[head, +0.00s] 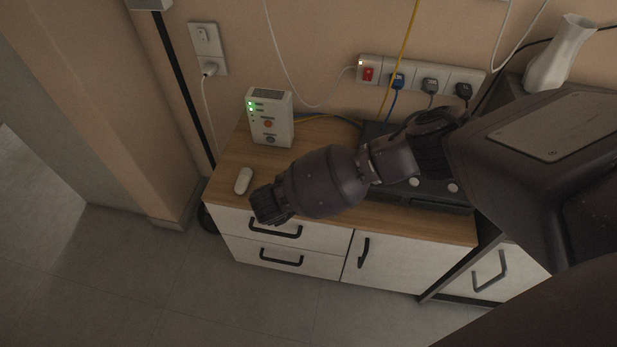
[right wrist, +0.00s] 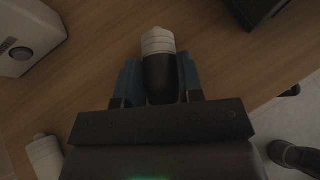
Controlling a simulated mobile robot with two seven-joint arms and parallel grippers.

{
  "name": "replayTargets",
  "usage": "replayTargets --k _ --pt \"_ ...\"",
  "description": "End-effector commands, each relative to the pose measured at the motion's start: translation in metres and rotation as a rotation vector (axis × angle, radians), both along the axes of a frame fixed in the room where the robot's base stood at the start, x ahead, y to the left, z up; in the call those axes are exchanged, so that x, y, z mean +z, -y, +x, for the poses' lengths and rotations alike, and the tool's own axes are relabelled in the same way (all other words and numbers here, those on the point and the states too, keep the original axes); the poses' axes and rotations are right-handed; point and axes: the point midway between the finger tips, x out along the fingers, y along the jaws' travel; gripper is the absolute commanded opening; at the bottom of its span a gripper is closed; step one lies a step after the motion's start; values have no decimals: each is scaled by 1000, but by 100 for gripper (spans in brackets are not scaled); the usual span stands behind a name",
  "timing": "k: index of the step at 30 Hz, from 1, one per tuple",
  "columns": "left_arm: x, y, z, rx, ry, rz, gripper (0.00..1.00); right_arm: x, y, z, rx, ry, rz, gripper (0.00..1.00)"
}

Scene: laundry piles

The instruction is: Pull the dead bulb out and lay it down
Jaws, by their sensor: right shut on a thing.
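My right gripper (head: 268,206) reaches in from the right, over the front left edge of the wooden cabinet top (head: 235,155). In the right wrist view its blue fingers (right wrist: 158,75) are shut on the bulb (right wrist: 158,42), which has a dark body and a white ribbed end pointing away from the palm. The bulb is hidden in the head view. It appears over the wood; whether it touches is unclear. A second, white rounded piece (head: 243,181) lies on the cabinet top, also at lower left in the right wrist view (right wrist: 46,158). My left gripper is not in view.
A white box with green lights (head: 270,118) stands at the back left of the top. A dark flat device (head: 430,190) lies behind my right arm. A power strip (head: 420,78) with plugs and cables runs along the wall. Bare wood shows around the white piece.

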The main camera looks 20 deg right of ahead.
Motion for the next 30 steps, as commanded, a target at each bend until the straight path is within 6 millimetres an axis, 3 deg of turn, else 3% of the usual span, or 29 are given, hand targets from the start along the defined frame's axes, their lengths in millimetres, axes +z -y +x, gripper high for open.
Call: replayTargets --k 13,14,19,30 --pt "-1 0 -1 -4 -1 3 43 -4 0 0 0 2 0 0" --pt "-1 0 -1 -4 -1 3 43 -4 0 0 0 2 0 36" --pt "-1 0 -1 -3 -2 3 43 -4 0 0 -1 1 0 62" --pt "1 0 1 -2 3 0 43 -1 -3 -1 1 3 1 64"
